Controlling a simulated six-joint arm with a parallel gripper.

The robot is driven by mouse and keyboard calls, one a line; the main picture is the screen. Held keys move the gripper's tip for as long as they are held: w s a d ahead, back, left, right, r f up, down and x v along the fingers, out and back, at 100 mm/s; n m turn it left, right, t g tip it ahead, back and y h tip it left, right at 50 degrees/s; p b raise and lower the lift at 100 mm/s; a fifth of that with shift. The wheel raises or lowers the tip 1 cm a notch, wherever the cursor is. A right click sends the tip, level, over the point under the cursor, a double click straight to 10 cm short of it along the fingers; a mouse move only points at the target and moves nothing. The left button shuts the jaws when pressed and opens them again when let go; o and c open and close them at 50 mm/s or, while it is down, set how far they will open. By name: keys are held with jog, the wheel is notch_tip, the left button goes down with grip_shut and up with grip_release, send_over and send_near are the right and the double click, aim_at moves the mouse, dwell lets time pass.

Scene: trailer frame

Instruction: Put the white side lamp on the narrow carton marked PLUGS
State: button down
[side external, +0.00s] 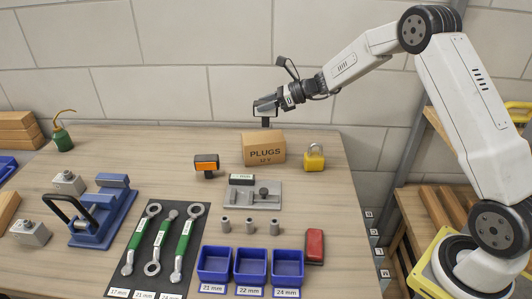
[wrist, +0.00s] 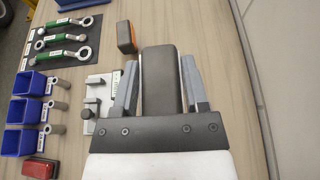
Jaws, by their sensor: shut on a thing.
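My gripper (side external: 266,111) is above the brown PLUGS carton (side external: 263,151), which stands near the back of the bench. It is shut on a lamp with a dark housing (side external: 266,123). In the wrist view the dark back of the lamp (wrist: 161,80) fills the space between the two grey fingers (wrist: 160,78). The carton is hidden in the wrist view.
An orange lamp (side external: 206,166) stands left of the carton and a yellow padlock (side external: 314,158) right of it. A grey fixture (side external: 253,195) lies in front. Blue bins (side external: 250,267), a red lamp (side external: 314,246) and spanners (side external: 159,248) are nearer. A block wall (side external: 160,90) rises behind.

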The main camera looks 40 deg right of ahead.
aim_at(263, 115)
jog(key=shift+w+f, duration=0.35)
jog(key=shift+f, duration=0.05)
jog(key=shift+w+f, duration=0.15)
jog(key=shift+f, duration=0.1)
jog(key=shift+w+f, duration=0.1)
jog(key=shift+f, duration=1.5)
jog(key=shift+f, duration=0.1)
jog(key=shift+c, duration=0.5)
grip_release()
